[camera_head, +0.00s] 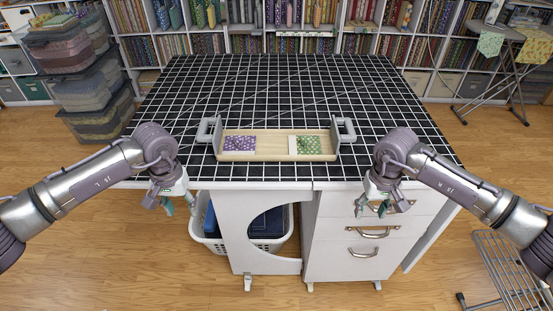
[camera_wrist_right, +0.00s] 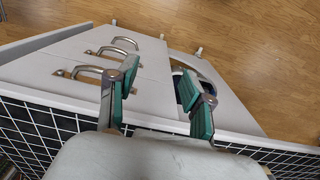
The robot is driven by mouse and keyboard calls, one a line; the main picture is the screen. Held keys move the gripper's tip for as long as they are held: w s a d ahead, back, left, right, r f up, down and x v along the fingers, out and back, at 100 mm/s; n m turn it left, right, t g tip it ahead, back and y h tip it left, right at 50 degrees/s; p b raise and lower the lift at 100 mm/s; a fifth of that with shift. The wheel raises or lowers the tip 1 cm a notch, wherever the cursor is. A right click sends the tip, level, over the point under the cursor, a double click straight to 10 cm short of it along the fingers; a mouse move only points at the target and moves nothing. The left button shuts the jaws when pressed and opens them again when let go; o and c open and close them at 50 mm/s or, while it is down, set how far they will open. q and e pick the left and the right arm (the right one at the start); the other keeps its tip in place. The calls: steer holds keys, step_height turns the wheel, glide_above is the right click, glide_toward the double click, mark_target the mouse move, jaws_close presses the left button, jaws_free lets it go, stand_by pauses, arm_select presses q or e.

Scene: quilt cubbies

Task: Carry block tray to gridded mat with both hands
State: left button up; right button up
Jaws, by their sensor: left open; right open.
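The block tray (camera_head: 278,157) is a shallow wooden tray with a grey upright handle at each end. It holds a purple patterned block (camera_head: 240,143) on the left and a green patterned block (camera_head: 308,145) on the right. It rests on the black gridded mat (camera_head: 280,95), near the front edge. My left gripper (camera_head: 179,207) is open and empty, in front of the table edge, left of and below the tray. My right gripper (camera_head: 372,209) is open and empty in front of the drawers, right of the tray; its green-padded fingers also show in the right wrist view (camera_wrist_right: 157,108).
The white table has drawers (camera_head: 370,235) below on the right and a white basket (camera_head: 210,237) under its left side. Stacked bins (camera_head: 88,85) stand at the left, an ironing board (camera_head: 500,45) at the back right, a metal rack (camera_head: 505,270) at the lower right. The mat behind the tray is clear.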

arm_select(q)
steer(key=shift+s+f+b, duration=0.2)
steer(key=shift+f+b, duration=0.2)
steer(key=shift+f, duration=0.3)
arm_select(e)
step_height(320, 180, up, 11)
arm_select(q)
step_height(320, 180, up, 8)
steer(key=p, duration=0.3)
arm_select(e)
step_height(320, 180, up, 3)
steer(key=shift+r, duration=0.1)
stand_by(0.8)
stand_by(0.3)
